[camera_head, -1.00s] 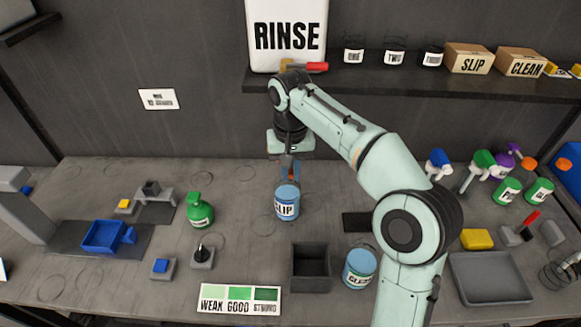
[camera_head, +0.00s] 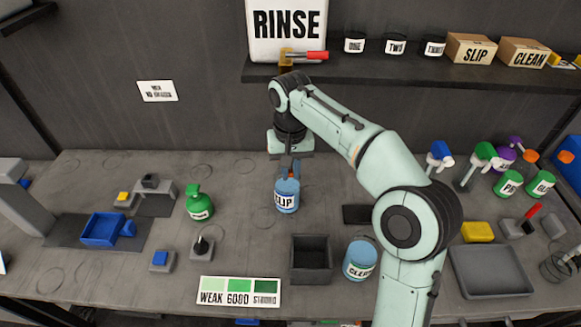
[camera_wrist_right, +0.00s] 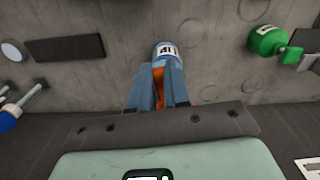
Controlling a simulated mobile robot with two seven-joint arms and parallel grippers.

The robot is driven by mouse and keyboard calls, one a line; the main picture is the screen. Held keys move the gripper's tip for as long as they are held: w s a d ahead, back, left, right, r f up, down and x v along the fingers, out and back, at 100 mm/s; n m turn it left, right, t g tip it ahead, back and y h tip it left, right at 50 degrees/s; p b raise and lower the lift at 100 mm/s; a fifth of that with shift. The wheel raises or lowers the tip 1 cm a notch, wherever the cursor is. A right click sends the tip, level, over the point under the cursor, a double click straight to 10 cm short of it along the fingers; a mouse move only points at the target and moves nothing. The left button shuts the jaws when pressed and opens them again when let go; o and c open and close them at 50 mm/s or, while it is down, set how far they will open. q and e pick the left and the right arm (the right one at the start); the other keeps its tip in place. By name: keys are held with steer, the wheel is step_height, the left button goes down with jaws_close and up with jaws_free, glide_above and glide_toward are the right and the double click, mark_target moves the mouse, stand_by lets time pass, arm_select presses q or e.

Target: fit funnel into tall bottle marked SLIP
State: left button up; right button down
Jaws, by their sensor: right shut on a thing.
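The blue bottle marked SLIP (camera_head: 286,200) stands upright on the bench, below my right gripper. My right gripper (camera_head: 289,171) points down just above or at the bottle's top. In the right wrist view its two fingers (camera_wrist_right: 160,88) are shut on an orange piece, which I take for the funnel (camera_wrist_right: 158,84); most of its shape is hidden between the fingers. The bottle also shows in that view (camera_wrist_right: 166,50), just beyond the fingertips. I cannot tell whether the funnel touches the bottle's mouth. My left gripper is not in view.
A green bottle (camera_head: 199,204) stands left of the SLIP bottle. A dark open box (camera_head: 311,277) and a blue CLEAN bottle (camera_head: 360,261) are in front. Spray bottles stand at the right. A shelf (camera_head: 400,72) with a RINSE tank (camera_head: 286,25) runs behind my arm.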

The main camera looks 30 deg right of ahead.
steer(key=c, duration=1)
jaws_free()
step_height(320, 180, up, 7)
steer(key=shift+r+p, duration=0.1)
steer(key=shift+p, duration=0.85)
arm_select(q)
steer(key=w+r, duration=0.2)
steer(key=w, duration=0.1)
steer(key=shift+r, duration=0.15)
arm_select(e)
step_height(320, 180, up, 6)
steer(key=shift+r, duration=0.1)
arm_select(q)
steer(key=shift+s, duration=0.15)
